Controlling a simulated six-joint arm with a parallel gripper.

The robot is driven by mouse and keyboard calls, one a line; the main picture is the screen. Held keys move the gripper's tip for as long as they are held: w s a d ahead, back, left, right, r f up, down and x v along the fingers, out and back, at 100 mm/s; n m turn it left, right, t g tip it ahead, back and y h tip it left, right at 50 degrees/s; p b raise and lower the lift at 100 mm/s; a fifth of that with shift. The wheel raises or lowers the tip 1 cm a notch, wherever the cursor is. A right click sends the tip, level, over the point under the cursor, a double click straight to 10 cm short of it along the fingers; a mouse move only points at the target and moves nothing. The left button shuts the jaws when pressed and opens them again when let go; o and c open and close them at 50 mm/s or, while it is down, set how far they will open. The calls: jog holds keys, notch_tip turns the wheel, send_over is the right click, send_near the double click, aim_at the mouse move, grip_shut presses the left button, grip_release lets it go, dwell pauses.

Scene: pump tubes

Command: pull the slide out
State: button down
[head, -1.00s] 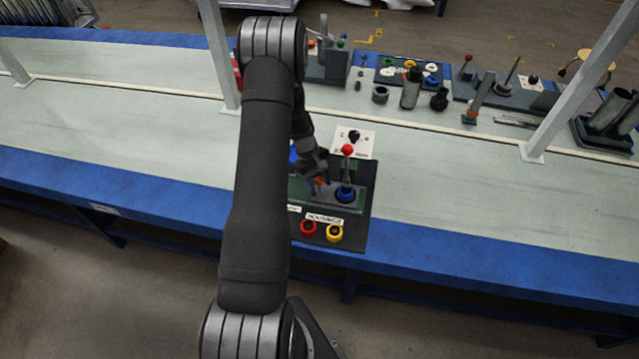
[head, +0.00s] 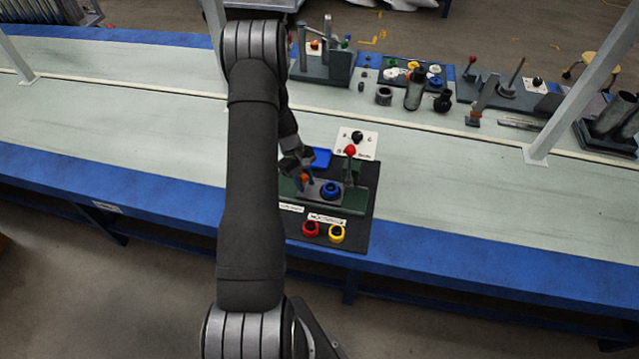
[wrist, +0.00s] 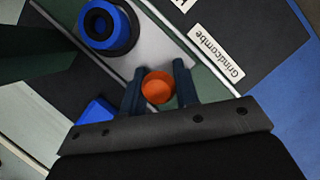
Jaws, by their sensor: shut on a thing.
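The slide is a grey plate (wrist: 163,50) with a blue ring (wrist: 108,25) around a dark centre and an orange round knob (wrist: 158,87). In the head view the blue ring (head: 331,190) and the orange knob (head: 304,178) sit on the dark green base (head: 354,203). My gripper (wrist: 158,88) is shut on the orange knob, one finger on each side of it. In the head view my gripper (head: 301,168) is at the left end of the fixture, partly hidden by my arm. The plate's left end is hidden there.
A red-topped lever (head: 350,151) stands behind the base, near a white panel with a black knob (head: 357,138). Red (head: 310,229) and yellow (head: 337,232) rings sit in front.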

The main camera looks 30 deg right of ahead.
jog(key=w+a, duration=0.5)
jog(key=shift+w+a, duration=0.3)
jog(key=c, duration=1.2)
grip_release()
jog(key=shift+o, duration=0.2)
jog(key=shift+r, duration=0.25)
jog(key=v, duration=1.7)
jog(key=shift+s, duration=0.1)
